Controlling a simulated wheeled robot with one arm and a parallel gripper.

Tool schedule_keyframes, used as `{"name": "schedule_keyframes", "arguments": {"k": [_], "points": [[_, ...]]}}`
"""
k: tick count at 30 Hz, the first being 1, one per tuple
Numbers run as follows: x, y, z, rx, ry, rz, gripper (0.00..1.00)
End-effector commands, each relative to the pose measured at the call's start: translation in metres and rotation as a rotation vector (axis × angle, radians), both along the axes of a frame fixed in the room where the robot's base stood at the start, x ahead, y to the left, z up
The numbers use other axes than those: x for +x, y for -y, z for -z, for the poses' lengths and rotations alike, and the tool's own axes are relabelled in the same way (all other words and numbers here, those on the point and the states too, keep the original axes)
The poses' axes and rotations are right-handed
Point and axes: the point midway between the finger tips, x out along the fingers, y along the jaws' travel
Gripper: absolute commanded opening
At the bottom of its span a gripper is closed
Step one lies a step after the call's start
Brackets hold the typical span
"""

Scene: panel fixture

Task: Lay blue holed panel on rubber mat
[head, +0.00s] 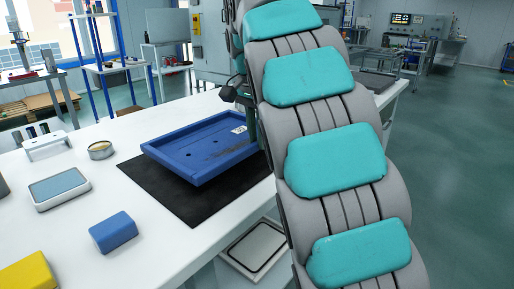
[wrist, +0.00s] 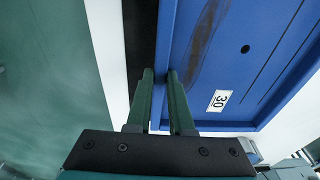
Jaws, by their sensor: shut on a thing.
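The blue holed panel (head: 195,150) has a raised rim, small holes and a white label. In the head view it is over the black rubber mat (head: 190,205), near level; whether its underside touches the mat I cannot tell. My gripper (wrist: 161,78) is shut on the panel's edge wall, with one green finger on each side; the panel (wrist: 235,60) with its "30" label fills the right of the wrist view. In the head view my gripper (head: 250,128) is at the panel's right end, partly hidden by my arm.
On the white table (head: 150,250) left of the mat are a blue block (head: 113,231), a yellow block (head: 28,273), a grey-topped box (head: 60,189), a round tin (head: 101,150) and a white rack (head: 46,143). A tray (head: 254,245) is on a lower shelf.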

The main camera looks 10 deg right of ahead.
Motion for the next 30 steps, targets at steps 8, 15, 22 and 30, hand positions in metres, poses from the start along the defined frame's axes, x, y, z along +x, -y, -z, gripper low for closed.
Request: {"name": "schedule_keyframes", "arguments": {"k": [8, 15, 22, 30], "points": [[-0.002, -0.001, 0.025, 0.001, -0.001, 0.000, 0.00], [-0.001, 0.000, 0.033, 0.000, 0.004, -0.001, 0.00], [-0.001, -0.001, 0.033, 0.000, 0.002, -0.001, 0.36], [-0.001, 0.000, 0.033, 0.000, 0.002, 0.000, 0.50]]}}
